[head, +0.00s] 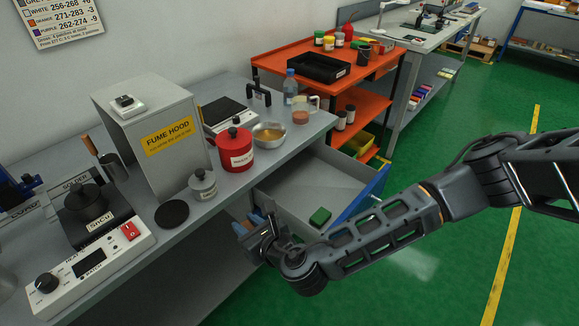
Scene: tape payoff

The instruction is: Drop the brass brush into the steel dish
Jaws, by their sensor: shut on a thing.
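My gripper (256,220) is low in front of the bench, beside the open drawer's left front corner. A shiny steel dish (269,139) stands on the bench to the right of a red pot, with something yellowish inside. The gripper is well below and in front of the dish, apart from it.
The open drawer (290,196) holds a green block (320,216). A red pot (235,150), a small grey lidded pot (203,184) and a fume hood (160,132) stand on the bench. A beaker (301,110) and a bottle (290,87) are by the dish.

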